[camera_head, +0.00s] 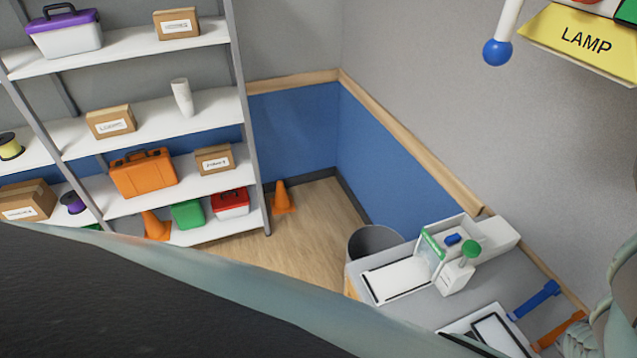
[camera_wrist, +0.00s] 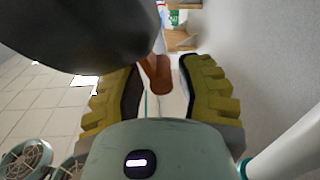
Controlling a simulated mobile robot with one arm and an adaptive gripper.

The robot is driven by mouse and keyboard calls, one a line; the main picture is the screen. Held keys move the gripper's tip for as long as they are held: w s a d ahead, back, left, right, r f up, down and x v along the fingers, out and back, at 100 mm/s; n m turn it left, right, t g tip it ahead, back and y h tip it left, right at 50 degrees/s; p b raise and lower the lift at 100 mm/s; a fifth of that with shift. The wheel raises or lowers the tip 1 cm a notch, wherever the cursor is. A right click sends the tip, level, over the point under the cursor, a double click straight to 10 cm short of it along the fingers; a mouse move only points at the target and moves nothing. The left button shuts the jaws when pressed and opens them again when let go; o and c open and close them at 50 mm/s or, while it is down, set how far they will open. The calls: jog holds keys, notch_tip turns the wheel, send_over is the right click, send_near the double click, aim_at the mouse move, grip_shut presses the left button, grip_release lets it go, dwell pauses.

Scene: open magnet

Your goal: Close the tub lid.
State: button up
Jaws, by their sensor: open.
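A low white tub (camera_head: 385,284) sits on the grey table at the lower right of the head view. A see-through panel with a green edge, which looks like its lid (camera_head: 431,243), stands raised at the tub's right end. A white bottle with a green knob (camera_head: 458,275) stands in front of this panel and hides part of it. My gripper (camera_wrist: 160,64) is open in the wrist view, its two yellow padded fingers apart. A brown-orange object (camera_wrist: 156,74) shows between or beyond the fingers; I cannot tell whether they touch it. The tub is not clear in the wrist view.
A blue object (camera_head: 453,239) lies behind the bottle. A tablet-like panel (camera_head: 497,336) and blue and orange handles (camera_head: 534,300) lie nearer on the table. A grey bin (camera_head: 373,241) stands beyond it. Shelves (camera_head: 150,130) with boxes and cases stand left.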

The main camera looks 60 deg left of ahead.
jog(key=shift+d, duration=0.35)
jog(key=shift+o, duration=0.4)
grip_shut()
